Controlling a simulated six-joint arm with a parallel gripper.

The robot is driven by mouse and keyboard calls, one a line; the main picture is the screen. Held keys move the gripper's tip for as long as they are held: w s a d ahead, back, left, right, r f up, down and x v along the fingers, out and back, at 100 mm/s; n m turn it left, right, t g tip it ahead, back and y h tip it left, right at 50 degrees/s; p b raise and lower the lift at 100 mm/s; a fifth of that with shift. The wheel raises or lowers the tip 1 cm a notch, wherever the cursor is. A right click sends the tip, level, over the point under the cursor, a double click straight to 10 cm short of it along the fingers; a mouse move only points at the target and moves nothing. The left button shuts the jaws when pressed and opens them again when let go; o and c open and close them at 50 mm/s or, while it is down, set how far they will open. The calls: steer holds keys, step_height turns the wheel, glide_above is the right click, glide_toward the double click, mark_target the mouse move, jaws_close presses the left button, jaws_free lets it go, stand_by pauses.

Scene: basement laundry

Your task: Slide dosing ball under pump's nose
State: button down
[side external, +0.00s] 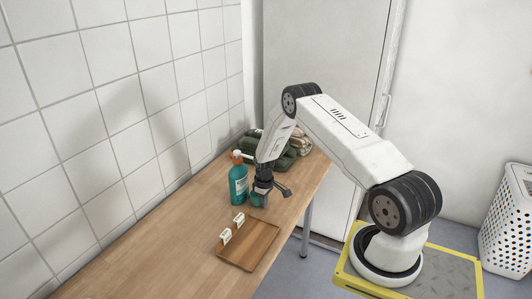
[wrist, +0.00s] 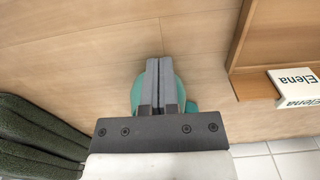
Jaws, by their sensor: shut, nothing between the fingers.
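The pump bottle (side external: 238,186), teal with an orange top and a pale label, stands upright on the table near the tiled wall. The teal dosing ball (side external: 257,200) sits on the table just right of the bottle, partly hidden by my gripper. In the wrist view the dosing ball (wrist: 180,88) shows on both sides of my gripper's fingers (wrist: 160,62), which cover its middle. My gripper (side external: 262,188) points down at the ball, its fingers together and empty. I cannot tell whether they touch the ball. The bottle is not clearly visible in the wrist view.
A wooden tray (side external: 262,246) with white name cards (side external: 226,236) along its edge lies in front of the bottle; one card reads "Elena" (wrist: 293,85). Dark green folded cloth (side external: 284,160) lies behind my gripper. The near left table (side external: 150,255) is bare.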

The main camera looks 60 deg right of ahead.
mark_target(274, 211)
steer(key=shift+s, duration=0.15)
steer(key=shift+s, duration=1.85)
step_height(274, 211, up, 10)
steer(key=w+d+r+n, duration=0.1)
steer(key=w+d+n, duration=0.3)
steer(key=d+n, duration=0.4)
steer(key=n, duration=0.6)
steer(key=shift+w+d, duration=0.25)
steer(key=shift+w, duration=0.05)
steer(key=shift+f, duration=0.15)
